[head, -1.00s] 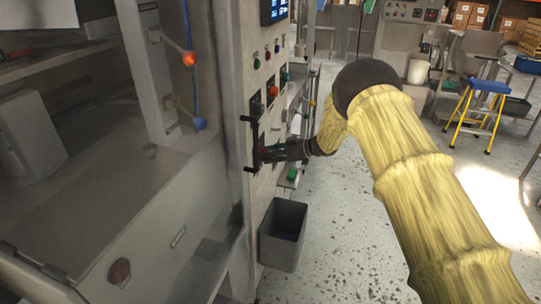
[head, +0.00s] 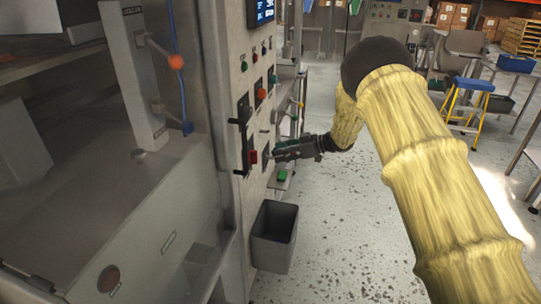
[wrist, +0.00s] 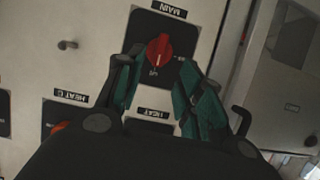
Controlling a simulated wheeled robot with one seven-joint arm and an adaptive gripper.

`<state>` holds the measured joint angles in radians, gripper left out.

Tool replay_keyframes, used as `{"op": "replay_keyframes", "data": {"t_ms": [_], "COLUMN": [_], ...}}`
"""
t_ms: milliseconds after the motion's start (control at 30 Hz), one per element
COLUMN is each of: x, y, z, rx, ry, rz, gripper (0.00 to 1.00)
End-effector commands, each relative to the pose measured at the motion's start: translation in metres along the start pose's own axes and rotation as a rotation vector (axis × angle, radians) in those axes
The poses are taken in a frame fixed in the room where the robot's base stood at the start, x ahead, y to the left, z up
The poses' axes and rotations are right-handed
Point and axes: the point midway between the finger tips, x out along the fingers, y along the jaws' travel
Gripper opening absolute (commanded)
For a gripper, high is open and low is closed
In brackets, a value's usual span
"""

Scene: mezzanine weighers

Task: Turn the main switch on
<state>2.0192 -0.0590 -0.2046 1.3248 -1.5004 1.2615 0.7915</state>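The main switch is a red rotary knob (wrist: 160,50) on a black plate under an upside-down MAIN label (wrist: 168,10) in the wrist view. Its small position marking is too blurred to read. My gripper (wrist: 158,80) has two green-padded fingers spread apart, with the knob just beyond and between their tips. I see no finger touching it. In the head view my gripper (head: 274,154) points left at the panel, close to a red knob (head: 253,157), which appears to be the same switch.
Other controls crowd the panel, including a HEAT C plate (wrist: 72,95) and a black handle (head: 240,122). A grey bin (head: 275,236) stands below. A machine with a blue-tipped lever (head: 187,128) is at left.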

Motion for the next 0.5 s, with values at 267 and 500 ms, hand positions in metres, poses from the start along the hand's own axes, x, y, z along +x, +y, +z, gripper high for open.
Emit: {"op": "replay_keyframes", "data": {"t_ms": [267, 500], "x": [-0.025, -0.027], "y": [0.000, 0.000], "z": [0.001, 0.000], "rx": [0.000, 0.000], "ry": [0.000, 0.000], "rz": [0.000, -0.001], "gripper": [0.38, 0.38]}}
